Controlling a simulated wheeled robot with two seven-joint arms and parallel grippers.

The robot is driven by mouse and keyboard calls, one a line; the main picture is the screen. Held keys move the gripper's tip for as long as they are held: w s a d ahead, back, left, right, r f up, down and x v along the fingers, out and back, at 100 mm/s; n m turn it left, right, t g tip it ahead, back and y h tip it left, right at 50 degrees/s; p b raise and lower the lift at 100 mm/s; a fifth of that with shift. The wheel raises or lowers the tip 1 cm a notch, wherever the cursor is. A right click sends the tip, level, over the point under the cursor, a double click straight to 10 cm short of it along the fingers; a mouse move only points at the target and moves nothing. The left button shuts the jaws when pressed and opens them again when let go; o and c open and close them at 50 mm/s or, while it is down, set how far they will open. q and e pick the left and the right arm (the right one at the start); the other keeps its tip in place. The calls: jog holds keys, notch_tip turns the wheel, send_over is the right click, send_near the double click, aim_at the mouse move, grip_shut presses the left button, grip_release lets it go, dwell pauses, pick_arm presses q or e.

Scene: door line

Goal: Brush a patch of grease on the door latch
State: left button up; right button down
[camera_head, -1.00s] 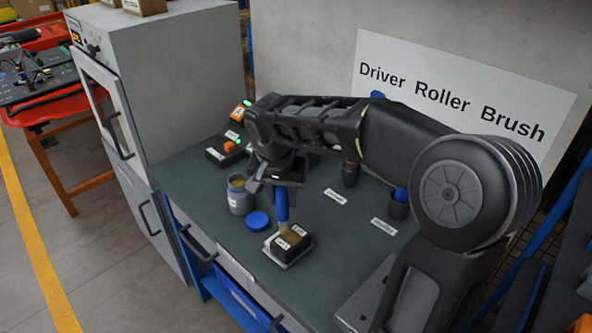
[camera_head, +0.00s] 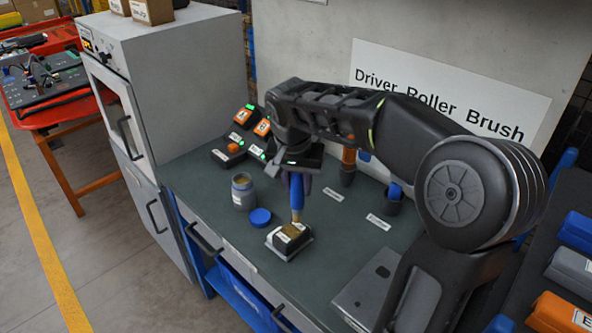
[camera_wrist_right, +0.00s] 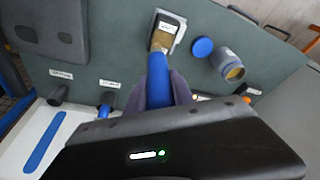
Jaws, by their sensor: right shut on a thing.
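My right gripper (camera_head: 297,184) is shut on the blue handle of a brush (camera_head: 297,198), which points down with tan bristles at its lower end. The door latch, a small black block with white labels (camera_head: 285,242), sits on a light plate at the bench's front edge. The bristles are over its top and appear to touch it. A yellowish-brown area shows there; I cannot tell grease from bristles. The wrist view shows the brush (camera_wrist_right: 157,80) reaching the latch (camera_wrist_right: 168,24). An open grease pot (camera_head: 243,194) stands to the left, its blue lid (camera_head: 260,217) beside it. My left gripper is not in view.
Two dark holders (camera_head: 347,176) (camera_head: 391,204) stand on the bench (camera_head: 330,240) to the right, the second holding a blue-handled tool. Boxes with orange and green parts (camera_head: 228,155) are at the back left. A grey cabinet (camera_head: 205,85) borders the bench's left.

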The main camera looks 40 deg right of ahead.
jog(key=shift+w+r+p, duration=0.1)
jog(key=shift+r+p, duration=0.6)
jog(key=shift+r, duration=0.55)
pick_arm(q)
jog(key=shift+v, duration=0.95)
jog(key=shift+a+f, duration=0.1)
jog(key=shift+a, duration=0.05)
